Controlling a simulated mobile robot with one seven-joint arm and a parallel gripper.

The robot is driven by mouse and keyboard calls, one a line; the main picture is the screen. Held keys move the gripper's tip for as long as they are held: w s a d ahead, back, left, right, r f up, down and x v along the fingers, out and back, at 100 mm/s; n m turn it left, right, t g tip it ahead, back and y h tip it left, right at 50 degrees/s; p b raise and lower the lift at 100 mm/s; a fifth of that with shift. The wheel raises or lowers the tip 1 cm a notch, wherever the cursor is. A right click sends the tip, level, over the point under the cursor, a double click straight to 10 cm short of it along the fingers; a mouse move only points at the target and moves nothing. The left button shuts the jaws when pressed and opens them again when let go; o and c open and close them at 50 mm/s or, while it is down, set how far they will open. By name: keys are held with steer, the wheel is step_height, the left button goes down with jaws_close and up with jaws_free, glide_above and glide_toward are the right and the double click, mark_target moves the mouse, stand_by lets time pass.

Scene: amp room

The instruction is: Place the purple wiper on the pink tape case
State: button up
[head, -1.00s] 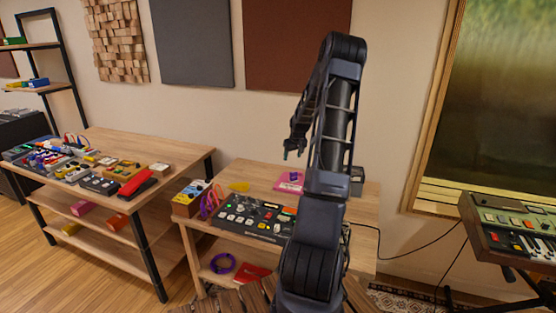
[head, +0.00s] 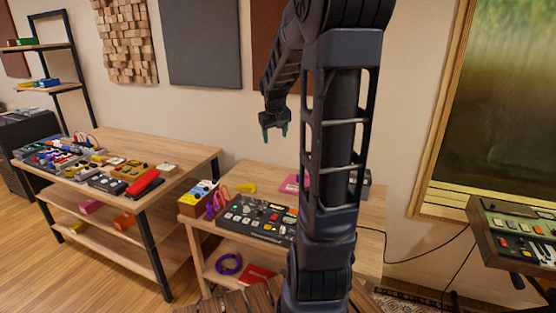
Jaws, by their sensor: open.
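A flat pink item (head: 288,184), which looks like the pink tape case, lies at the back of the small wooden table, partly hidden behind my arm. I cannot clearly make out the purple wiper; it may be hidden behind my arm. My gripper (head: 274,138) hangs with its teal fingertips pointing down, high above the small table's back edge and up and left of the pink item in the picture. It is open, with nothing seen between the fingers.
The small table (head: 240,173) also holds a black mixer (head: 254,218), purple and pink looped cables (head: 216,202), a yellow piece (head: 243,187) and a box (head: 197,199). A purple coil (head: 229,264) lies on its lower shelf. A crowded wooden workbench (head: 180,154) stands left.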

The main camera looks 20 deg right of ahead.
steer(key=s+a+r, duration=0.1)
steer(key=s+a, duration=0.3)
steer(key=s, duration=0.9)
steer(key=s+a+r+y, duration=0.1)
steer(key=s+a, duration=0.4)
steer(key=s, duration=0.7)
steer(key=shift+s+a+r+t+y, duration=0.3)
steer(key=shift+s+r+t, duration=0.1)
steer(key=shift+r, duration=0.15)
